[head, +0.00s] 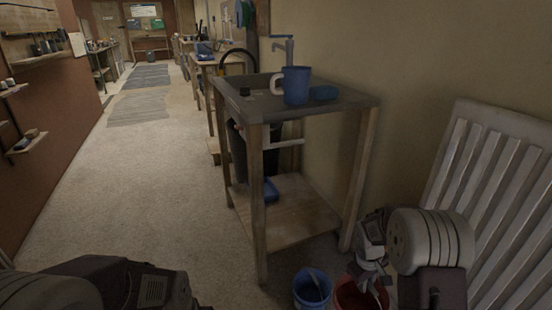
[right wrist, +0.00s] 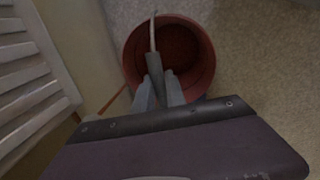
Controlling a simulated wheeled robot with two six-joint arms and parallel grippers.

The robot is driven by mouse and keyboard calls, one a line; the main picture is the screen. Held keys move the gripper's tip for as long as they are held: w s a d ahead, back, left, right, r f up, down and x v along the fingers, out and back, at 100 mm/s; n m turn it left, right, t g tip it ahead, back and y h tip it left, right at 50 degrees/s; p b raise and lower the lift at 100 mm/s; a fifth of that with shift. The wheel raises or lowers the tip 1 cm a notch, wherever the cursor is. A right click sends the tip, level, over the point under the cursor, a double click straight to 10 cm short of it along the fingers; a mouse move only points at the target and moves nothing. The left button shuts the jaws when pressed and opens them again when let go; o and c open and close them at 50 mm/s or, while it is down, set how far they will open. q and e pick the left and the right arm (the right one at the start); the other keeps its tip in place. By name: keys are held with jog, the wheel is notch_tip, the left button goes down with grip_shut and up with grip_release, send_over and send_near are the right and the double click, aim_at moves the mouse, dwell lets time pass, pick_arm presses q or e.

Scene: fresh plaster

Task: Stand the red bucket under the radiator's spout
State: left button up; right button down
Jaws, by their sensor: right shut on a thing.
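The red bucket (head: 347,296) is at the bottom of the head view, partly hidden by my right gripper (head: 370,278). In the right wrist view I look down into the empty-looking red bucket (right wrist: 205,55). My right gripper (right wrist: 158,92) is shut on its handle at the near rim. I cannot tell whether the bucket touches the floor. The white slatted radiator (head: 500,185) leans along the right wall; its slats show at left in the wrist view (right wrist: 25,75). I cannot make out its spout. My left arm shows at lower left, its gripper out of frame.
A blue bucket (head: 309,290) stands just left of the red one. A wooden sink stand (head: 258,200) with a blue jug (head: 296,86) and a tap (head: 284,47) is behind. Open floor (head: 130,210) lies to the left.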

jog(key=a+r+m+p, duration=0.3)
jog(key=a+r, duration=0.3)
jog(key=r, duration=0.6)
jog(key=s+a+m+g, duration=0.1)
jog(key=s+a+m, duration=0.1)
jog(key=s, duration=0.5)
notch_tip(320, 180, up, 31)
jog(key=s+p, duration=0.1)
jog(key=p, duration=3.6)
jog(key=shift+s+a+p, duration=0.2)
jog(key=shift+p, duration=0.2)
jog(key=shift+f, duration=0.1)
